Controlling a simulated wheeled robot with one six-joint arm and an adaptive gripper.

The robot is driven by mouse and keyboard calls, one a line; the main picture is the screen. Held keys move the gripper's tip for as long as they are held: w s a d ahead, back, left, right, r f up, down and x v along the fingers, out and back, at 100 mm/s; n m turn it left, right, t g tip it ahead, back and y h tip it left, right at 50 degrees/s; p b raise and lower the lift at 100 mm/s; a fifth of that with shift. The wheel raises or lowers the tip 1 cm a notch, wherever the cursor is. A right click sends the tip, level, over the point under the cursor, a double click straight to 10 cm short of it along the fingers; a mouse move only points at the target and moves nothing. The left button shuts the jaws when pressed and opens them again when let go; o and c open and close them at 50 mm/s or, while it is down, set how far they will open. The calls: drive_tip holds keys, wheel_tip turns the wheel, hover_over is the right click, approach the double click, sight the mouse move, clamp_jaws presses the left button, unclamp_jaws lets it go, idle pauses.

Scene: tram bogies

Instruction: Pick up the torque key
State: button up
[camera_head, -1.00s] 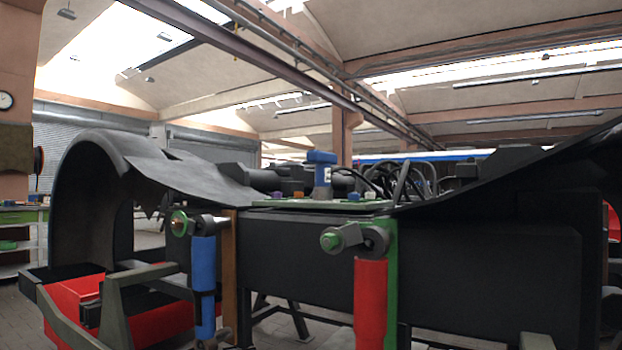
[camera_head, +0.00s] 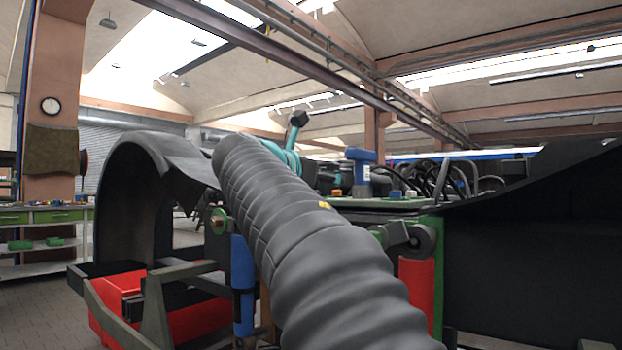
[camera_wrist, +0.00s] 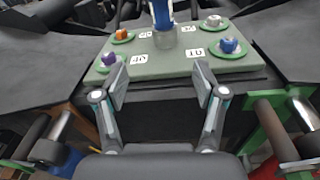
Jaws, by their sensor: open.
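An upright blue-and-grey tool, which looks like the torque key (camera_head: 361,170), stands on a green board (camera_head: 395,203) on top of the dark bogie. In the wrist view, the lower part of the torque key (camera_wrist: 162,22) shows at the top middle, and its top is cut off. Its grey foot rests on the board (camera_wrist: 150,65). My gripper (camera_wrist: 160,80) is open and empty in the wrist view, its two fingers apart at the near edge of the board. The torque key is beyond the fingertips, roughly in line with the gap. My arm hides part of the bogie in the head view.
Orange (camera_wrist: 122,34), purple (camera_wrist: 108,59), white (camera_wrist: 214,20) and blue (camera_wrist: 229,45) pieces sit on green discs around the torque key. Black cables (camera_head: 425,178) lie behind it. A curved dark cover (camera_head: 135,165) rises at the left, and another slopes up at the right.

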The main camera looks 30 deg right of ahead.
sight(358, 168)
drive_tip(key=shift+n+h, duration=0.4)
drive_tip(key=shift+h, duration=0.1)
drive_tip(key=w+d+r, duration=0.1)
drive_tip(key=d, duration=0.1)
drive_tip(key=w+d, duration=0.1)
drive_tip(key=d, duration=0.2)
drive_tip(key=w+d+r, duration=0.1)
drive_tip(key=d, duration=0.2)
drive_tip(key=shift+r+p, duration=0.3)
drive_tip(key=shift+x, duration=3.05)
drive_tip(key=shift+w+a+f, duration=0.1)
clamp_jaws()
